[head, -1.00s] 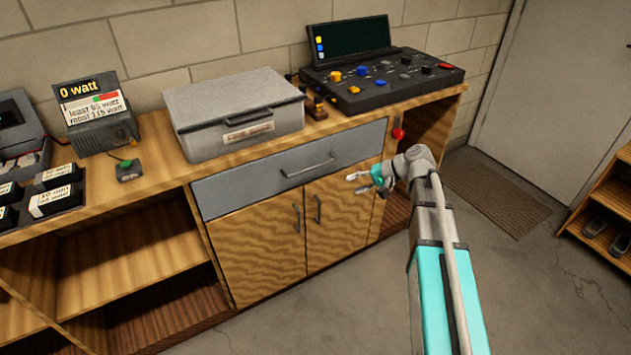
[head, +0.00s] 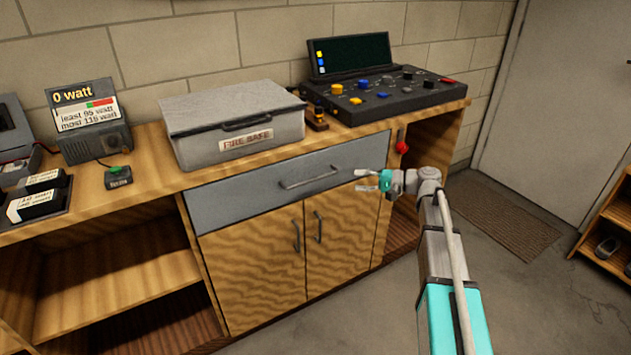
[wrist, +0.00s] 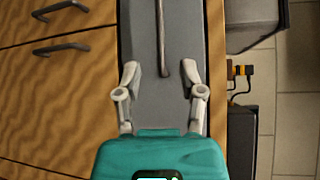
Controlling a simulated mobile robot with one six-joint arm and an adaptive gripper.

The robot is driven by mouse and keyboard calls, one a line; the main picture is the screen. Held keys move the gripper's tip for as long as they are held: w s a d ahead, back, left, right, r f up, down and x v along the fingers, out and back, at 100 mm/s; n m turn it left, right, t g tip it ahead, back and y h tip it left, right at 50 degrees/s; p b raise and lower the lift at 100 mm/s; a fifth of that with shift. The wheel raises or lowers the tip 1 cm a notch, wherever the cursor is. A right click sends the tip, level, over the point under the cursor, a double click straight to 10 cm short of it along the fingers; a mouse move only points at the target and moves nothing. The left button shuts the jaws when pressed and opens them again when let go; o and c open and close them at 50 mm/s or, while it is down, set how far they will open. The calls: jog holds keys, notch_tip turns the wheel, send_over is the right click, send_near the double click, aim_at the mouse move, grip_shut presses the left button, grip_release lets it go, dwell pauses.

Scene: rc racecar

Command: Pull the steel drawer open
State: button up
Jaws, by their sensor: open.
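The steel drawer (head: 240,196) is a grey front below the bench top, above two wooden cupboard doors. It looks closed. Its dark bar handle (head: 309,178) runs along the middle of the front. My gripper (head: 360,180) is open and empty, in front of the drawer's right part and to the right of the handle. In the wrist view, the handle (wrist: 162,38) stands upright in the picture and its near end lies about midway between and just beyond my open fingertips (wrist: 160,70). The drawer front (wrist: 140,85) shows behind the fingers. I see no contact with the handle.
A grey fire safe box (head: 235,120) and a black control panel (head: 385,92) stand on the bench top (head: 155,190). Two cupboard doors (head: 255,260) with handles sit below the drawer. A red knob (head: 402,147) is at the right. Floor in front is clear.

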aim_at(317, 179)
jog(key=shift+a, duration=0.2)
jog(key=b+x, duration=0.2)
jog(key=x, duration=1.1)
jog(key=shift+w+a, duration=0.1)
jog(key=shift+a, duration=0.1)
grip_shut()
